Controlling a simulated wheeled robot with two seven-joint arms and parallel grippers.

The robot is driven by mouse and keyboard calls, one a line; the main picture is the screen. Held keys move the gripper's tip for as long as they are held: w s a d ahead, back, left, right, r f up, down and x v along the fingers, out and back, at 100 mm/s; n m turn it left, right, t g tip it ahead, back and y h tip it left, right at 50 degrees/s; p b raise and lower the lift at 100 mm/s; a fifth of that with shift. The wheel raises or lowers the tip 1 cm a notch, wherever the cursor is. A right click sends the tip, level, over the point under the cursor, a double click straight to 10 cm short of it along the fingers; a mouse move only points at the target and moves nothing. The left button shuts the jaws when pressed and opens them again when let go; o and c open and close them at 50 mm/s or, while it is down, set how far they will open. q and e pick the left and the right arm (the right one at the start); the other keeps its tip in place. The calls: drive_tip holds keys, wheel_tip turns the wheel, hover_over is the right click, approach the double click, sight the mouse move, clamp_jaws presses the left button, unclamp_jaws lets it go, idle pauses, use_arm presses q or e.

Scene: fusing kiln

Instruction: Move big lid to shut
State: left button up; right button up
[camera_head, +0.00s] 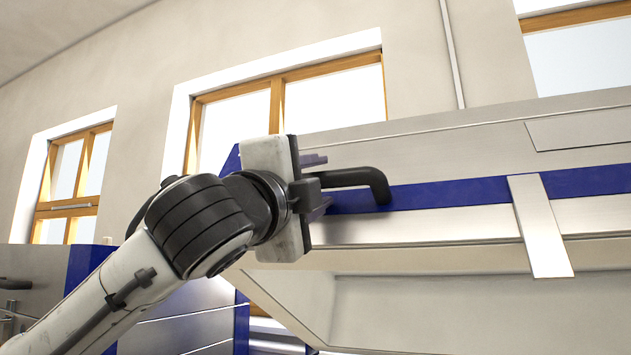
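The big lid (440,225) of the kiln is raised and fills the right half of the head view. It is pale metal with a blue stripe, and its hollow underside shows below. A black handle (380,186) sticks out from the blue stripe near the lid's left end. My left gripper (318,185) is at the left end of this handle, with dark fingers beside it. The wrist hides part of the fingers, so I cannot tell whether they are closed on the handle. My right gripper is not in view.
A blue and grey cabinet (88,262) stands at the lower left behind my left arm. A metal strap (540,225) crosses the lid's front at the right. The wall with wood-framed windows (278,100) lies behind.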

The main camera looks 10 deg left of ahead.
use_arm(q)
drive_tip(key=shift+s, duration=0.1)
drive_tip(key=v, duration=1)
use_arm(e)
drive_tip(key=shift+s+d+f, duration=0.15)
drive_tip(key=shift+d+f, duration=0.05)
use_arm(q)
drive_tip(key=shift+s, duration=0.1)
